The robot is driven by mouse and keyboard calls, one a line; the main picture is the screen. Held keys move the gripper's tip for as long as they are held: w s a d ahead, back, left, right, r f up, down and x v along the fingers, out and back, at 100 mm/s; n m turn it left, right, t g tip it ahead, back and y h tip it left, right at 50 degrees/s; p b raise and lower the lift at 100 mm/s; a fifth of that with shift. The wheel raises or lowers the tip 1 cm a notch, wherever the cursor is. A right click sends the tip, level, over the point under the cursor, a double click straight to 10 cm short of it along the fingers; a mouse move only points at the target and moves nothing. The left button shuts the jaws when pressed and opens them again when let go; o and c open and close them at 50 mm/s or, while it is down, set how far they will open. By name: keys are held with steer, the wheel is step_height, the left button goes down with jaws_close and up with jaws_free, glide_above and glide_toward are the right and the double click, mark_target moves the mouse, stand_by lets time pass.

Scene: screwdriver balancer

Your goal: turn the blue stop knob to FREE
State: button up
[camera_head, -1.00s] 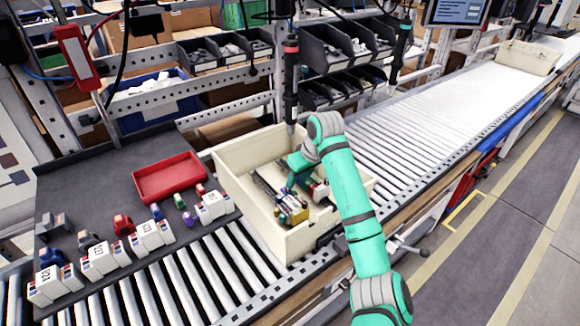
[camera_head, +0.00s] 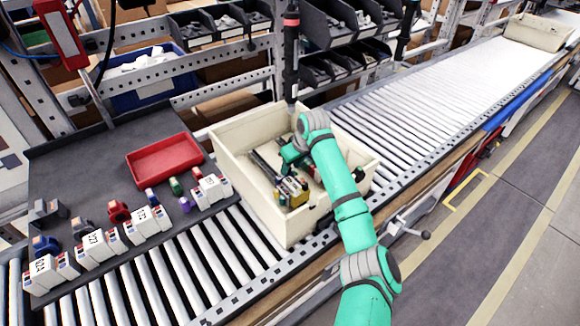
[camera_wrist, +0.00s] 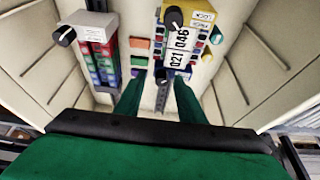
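My gripper (camera_head: 292,156) is inside the cream tote, pointing down. In the wrist view its two green fingers (camera_wrist: 158,98) stand apart, with nothing seen held between them. Ahead of them, a yellow-ended block (camera_wrist: 190,45) carries white number labels, a LOCK plate (camera_wrist: 203,15) and a dark round knob (camera_wrist: 174,18). The knob looks black, so I cannot tell whether it is the blue stop knob; no FREE mark is clearly readable. Another dark knob (camera_wrist: 65,36) shows at the left. In the head view a blue knob-like piece (camera_head: 45,245) sits on the grey bench at far left.
The cream tote (camera_head: 233,160) has high walls around my gripper and stands on the roller conveyor (camera_head: 400,95). A dark hanging tool (camera_head: 291,60) is close behind my wrist. A red tray (camera_head: 165,160) and several labelled white blocks (camera_head: 98,246) lie left.

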steer(key=shift+w+a+f, duration=0.15)
steer(key=shift+a+f, duration=0.15)
steer(key=shift+a, duration=0.05)
